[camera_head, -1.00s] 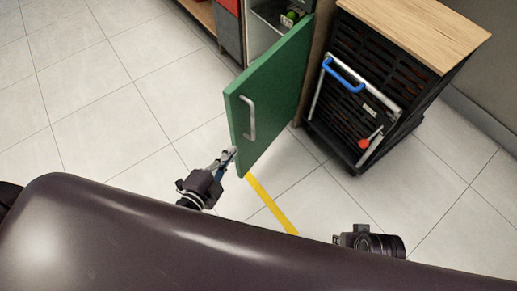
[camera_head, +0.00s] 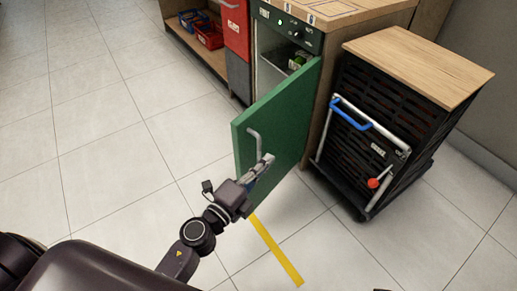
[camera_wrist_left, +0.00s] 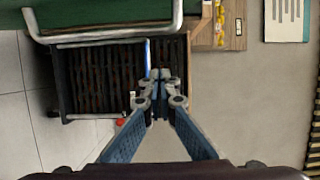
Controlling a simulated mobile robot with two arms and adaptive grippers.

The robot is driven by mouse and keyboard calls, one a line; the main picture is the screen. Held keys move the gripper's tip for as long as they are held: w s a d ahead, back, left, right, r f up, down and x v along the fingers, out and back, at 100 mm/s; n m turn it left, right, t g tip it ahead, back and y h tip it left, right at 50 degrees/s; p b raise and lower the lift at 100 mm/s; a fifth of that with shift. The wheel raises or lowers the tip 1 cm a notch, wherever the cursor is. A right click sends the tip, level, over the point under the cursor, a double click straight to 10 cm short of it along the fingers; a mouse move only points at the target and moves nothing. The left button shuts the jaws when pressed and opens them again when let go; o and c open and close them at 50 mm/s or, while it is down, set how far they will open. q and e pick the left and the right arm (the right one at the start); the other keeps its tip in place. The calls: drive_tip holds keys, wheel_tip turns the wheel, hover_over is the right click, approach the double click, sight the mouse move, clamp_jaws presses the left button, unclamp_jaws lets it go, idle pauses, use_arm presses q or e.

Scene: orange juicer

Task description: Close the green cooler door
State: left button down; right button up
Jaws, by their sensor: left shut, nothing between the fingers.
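The green cooler door (camera_head: 284,124) stands wide open, swung out from the cooler (camera_head: 272,62) under the wooden counter. Its light metal handle (camera_head: 254,150) is on the face toward my left arm. My left gripper (camera_head: 266,164) is shut and empty, close to the handle and the door face; I cannot tell whether it touches. In the left wrist view the shut fingertips (camera_wrist_left: 160,76) are just below the handle bar (camera_wrist_left: 110,36), with the green door (camera_wrist_left: 100,12) along the top. My right gripper is not in view.
A black crate cart (camera_head: 375,135) with a wooden top and blue handle stands right of the door. Red and blue baskets (camera_head: 208,34) sit on a low shelf at the back. A yellow strip (camera_head: 275,250) marks the floor below the door. The tiled floor at left is clear.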

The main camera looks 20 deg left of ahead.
sight(258, 152)
use_arm(q)
drive_tip(key=shift+w+a, duration=1.5)
drive_tip(key=shift+w, duration=0.05)
drive_tip(key=shift+a+b, duration=0.1)
drive_tip(key=shift+b, duration=0.2)
